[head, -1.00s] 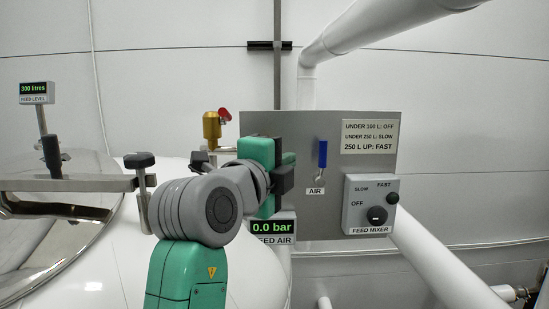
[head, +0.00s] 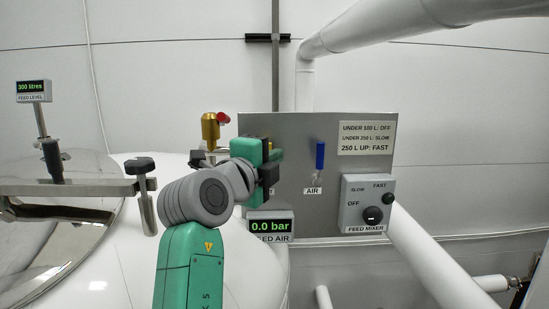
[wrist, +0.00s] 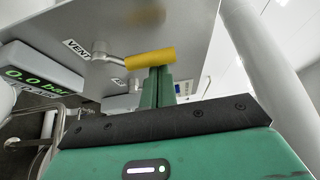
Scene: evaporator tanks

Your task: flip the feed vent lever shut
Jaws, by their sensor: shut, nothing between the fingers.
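The feed vent lever (wrist: 150,59) has a yellow handle on a metal pivot, beside a VENT label (wrist: 76,49) on the grey panel (wrist: 190,35). In the wrist view the handle points right from its pivot. My gripper (wrist: 158,72) is shut and empty. Its green fingertips are right at the handle's underside in that view; I cannot tell if they touch it. In the head view my gripper (head: 272,168) is in front of the panel's left part and hides the vent lever.
A blue AIR lever (head: 320,155) points up on the panel, right of my gripper. The feed mixer box (head: 367,205) is lower right. The feed air display (head: 270,228) reads 0.0 bar. A brass valve with a red handle (head: 210,127) stands left of the panel.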

